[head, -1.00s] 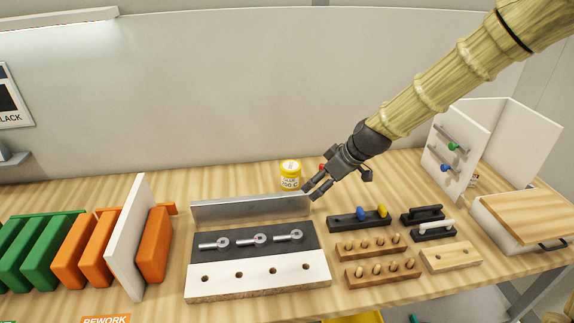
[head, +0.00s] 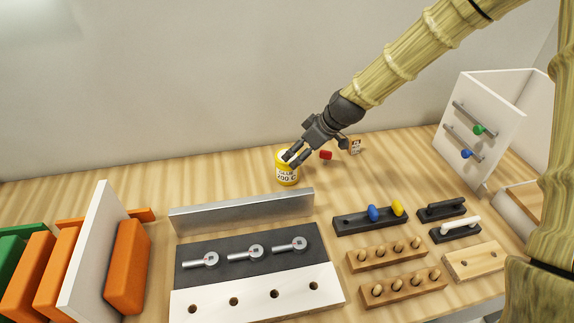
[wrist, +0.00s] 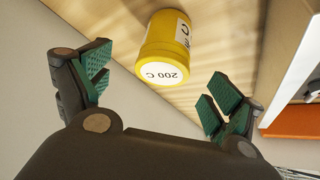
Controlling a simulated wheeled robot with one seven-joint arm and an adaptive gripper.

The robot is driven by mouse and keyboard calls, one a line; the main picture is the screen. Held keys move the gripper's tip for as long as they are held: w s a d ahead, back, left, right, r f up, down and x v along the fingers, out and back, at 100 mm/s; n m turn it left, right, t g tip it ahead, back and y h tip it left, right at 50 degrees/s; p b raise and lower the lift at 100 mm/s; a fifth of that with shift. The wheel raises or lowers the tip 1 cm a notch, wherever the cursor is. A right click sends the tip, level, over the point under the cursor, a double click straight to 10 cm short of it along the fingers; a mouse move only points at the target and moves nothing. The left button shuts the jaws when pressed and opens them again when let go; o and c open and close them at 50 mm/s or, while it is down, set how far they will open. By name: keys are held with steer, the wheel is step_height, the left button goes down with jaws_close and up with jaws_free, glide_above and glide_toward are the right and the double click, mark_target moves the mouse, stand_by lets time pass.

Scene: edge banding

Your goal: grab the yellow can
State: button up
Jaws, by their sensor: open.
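The yellow can (head: 287,172) stands upright on the wooden bench behind the metal strip, with a white label reading "200 C". My gripper (head: 293,158) is open and comes in from the upper right. In the head view its fingers overlap the upper part of the can. In the wrist view the can (wrist: 166,48) lies ahead of and between the two open green-padded fingers (wrist: 158,92), with nothing between the pads. Whether the fingers touch the can cannot be told.
A metal angle strip (head: 243,209) stands just in front of the can. A small red object (head: 326,155) and a small labelled box (head: 355,146) are to its right. Orange panels (head: 127,267) and a white board (head: 93,255) stand at left. The bench left of the can is clear.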

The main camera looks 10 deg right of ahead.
mark_target(287, 167)
steer(key=shift+w+a+f, duration=0.3)
steer(key=shift+w+f, duration=0.4)
steer(key=shift+f, duration=0.2)
steer(key=shift+s+a, duration=0.15)
steer(key=shift+s, duration=0.2)
steer(key=shift+a+p+x, duration=0.15)
steer(key=shift+p+x, duration=0.55)
steer(key=shift+x, duration=0.3)
steer(key=shift+a+p+x, duration=0.15)
steer(key=shift+p+x, duration=0.5)
steer(key=shift+x, duration=0.35)
steer(key=shift+w+a+f, duration=0.15)
steer(key=shift+f, duration=0.35)
steer(key=shift+c, duration=0.3)
steer(key=c, duration=1.4)
steer(key=shift+o, duration=0.2)
steer(key=shift+r, duration=0.15)
